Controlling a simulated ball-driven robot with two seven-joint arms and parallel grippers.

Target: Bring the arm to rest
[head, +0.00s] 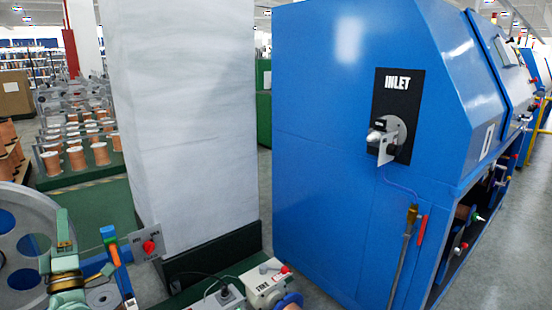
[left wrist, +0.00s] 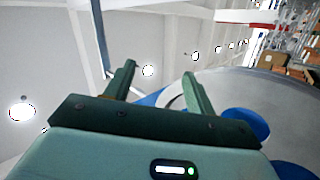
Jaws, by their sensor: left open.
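My left gripper (head: 54,243) is at the lower left of the head view, in front of a large grey wheel (head: 22,215). Its two green fingers stand apart with nothing between them. In the left wrist view the open gripper (left wrist: 158,73) points up past the wheel (left wrist: 225,88) with blue openings, toward the ceiling. Just right of the gripper in the head view is an upright lever (head: 115,256) in orange, blue and green; a gap seems to separate them. My right gripper is in neither view.
A grey plate with a red knob (head: 149,246) sits beside a white column (head: 180,120). A big blue cabinet marked INLET (head: 320,150) fills the right. Grey boxes (head: 266,284) stand at the front bottom. Copper spools (head: 76,158) stand at the back left.

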